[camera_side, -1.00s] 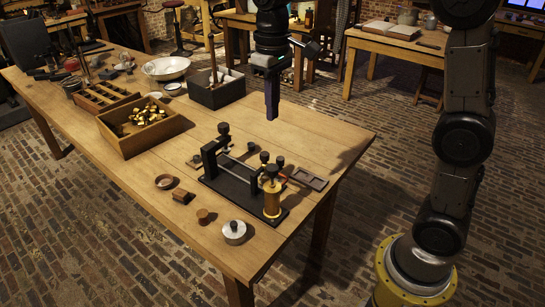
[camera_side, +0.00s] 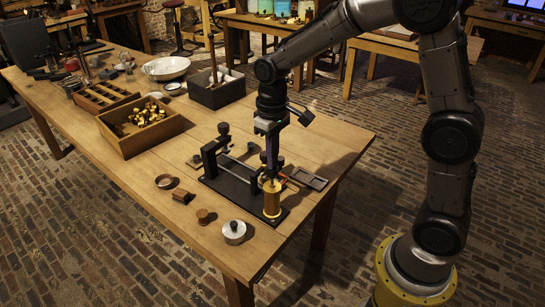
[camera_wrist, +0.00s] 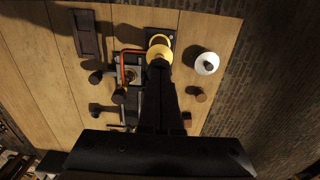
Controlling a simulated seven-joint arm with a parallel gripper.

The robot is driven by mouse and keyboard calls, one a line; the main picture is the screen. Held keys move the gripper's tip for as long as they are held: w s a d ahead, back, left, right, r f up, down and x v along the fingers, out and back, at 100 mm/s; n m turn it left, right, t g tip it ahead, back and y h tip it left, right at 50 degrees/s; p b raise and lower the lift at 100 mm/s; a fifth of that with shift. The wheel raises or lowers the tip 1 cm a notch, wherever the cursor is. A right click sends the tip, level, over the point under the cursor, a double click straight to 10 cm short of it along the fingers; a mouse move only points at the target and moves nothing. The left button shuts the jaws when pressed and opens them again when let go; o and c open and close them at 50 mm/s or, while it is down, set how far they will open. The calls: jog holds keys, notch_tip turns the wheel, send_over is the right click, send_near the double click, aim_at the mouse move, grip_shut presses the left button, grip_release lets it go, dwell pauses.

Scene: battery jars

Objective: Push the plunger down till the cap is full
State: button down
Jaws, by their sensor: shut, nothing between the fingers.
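A brass cylinder (camera_side: 272,200) stands upright at the near right end of a black base (camera_side: 235,186) on the table. My gripper (camera_side: 271,174) is shut and empty, pointing down with its tips at the top of the cylinder. The plunger's dark knob is hidden behind the fingers, so I cannot tell whether they touch it. In the wrist view my gripper (camera_wrist: 160,75) reaches the edge of the brass cylinder (camera_wrist: 158,50). I cannot make out the cap or how full it is.
Dark posts and knobs stand on the base close to the cylinder. A silver lidded pot (camera_side: 234,232) and a wooden cork-like piece (camera_side: 203,216) are in front. A wooden box of brass parts (camera_side: 130,145) is at the left.

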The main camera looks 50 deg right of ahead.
jog(key=shift+s+f, duration=0.1)
jog(key=shift+f, duration=1.35)
notch_tip(320, 180, up, 15)
jog(key=shift+f, duration=0.2)
